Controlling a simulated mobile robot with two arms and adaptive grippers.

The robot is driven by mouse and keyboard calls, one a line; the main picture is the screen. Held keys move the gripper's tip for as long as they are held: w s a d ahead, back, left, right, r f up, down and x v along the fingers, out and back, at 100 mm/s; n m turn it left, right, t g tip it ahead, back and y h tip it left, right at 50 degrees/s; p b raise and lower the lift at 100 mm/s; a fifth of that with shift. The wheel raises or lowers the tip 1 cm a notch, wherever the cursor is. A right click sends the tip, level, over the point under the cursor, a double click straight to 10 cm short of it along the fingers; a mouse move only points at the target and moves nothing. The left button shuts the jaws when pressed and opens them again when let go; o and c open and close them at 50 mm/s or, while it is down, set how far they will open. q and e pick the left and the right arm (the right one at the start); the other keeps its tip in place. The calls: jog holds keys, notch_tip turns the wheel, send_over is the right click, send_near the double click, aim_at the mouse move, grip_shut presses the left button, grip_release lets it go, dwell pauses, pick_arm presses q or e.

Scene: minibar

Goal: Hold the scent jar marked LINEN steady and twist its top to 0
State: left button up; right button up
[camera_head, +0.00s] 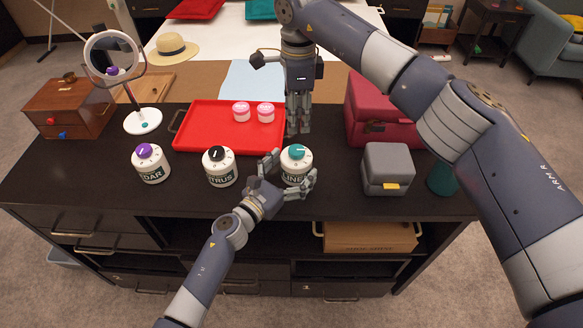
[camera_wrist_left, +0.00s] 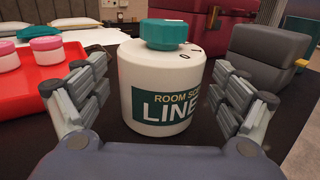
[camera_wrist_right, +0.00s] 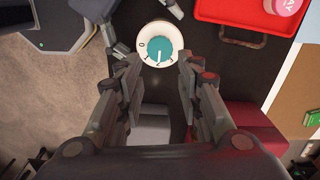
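The white jar marked LINEN (camera_head: 296,166) stands upright on the dark counter, with a teal top (camera_head: 297,152). In the left wrist view the jar (camera_wrist_left: 165,72) fills the middle, its label facing me; 0 and 1 show near the top's base. My left gripper (camera_head: 290,170) is open, its fingers on either side of the jar, with a gap at least on the left. My right gripper (camera_head: 298,130) is open and empty, pointing down just behind the jar. In the right wrist view the teal top (camera_wrist_right: 158,50) carries a white mark pointing down the picture, away from the 0 at left.
Jars with a black top (camera_head: 219,168) and a purple top (camera_head: 151,164) stand to the left. A red tray (camera_head: 205,132) with two pink-lidded jars lies behind. A grey box (camera_head: 387,168) and a dark red case (camera_head: 375,125) stand to the right.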

aim_at(299, 149)
pick_arm(q)
jog(key=c, duration=0.9)
pick_arm(e)
jog(key=o, duration=0.4)
jog(key=shift+o, duration=0.5)
jog(key=shift+w+d+r+n, duration=0.15)
jog(key=shift+r+n, duration=0.1)
jog(key=shift+r, duration=0.2)
jog(key=shift+d+r+n, duration=0.1)
jog(key=shift+r+n, duration=0.15)
jog(key=shift+r, duration=0.15)
notch_tip(299, 149, down, 12)
jog(key=shift+r, duration=0.1)
jog(key=c, duration=1.1)
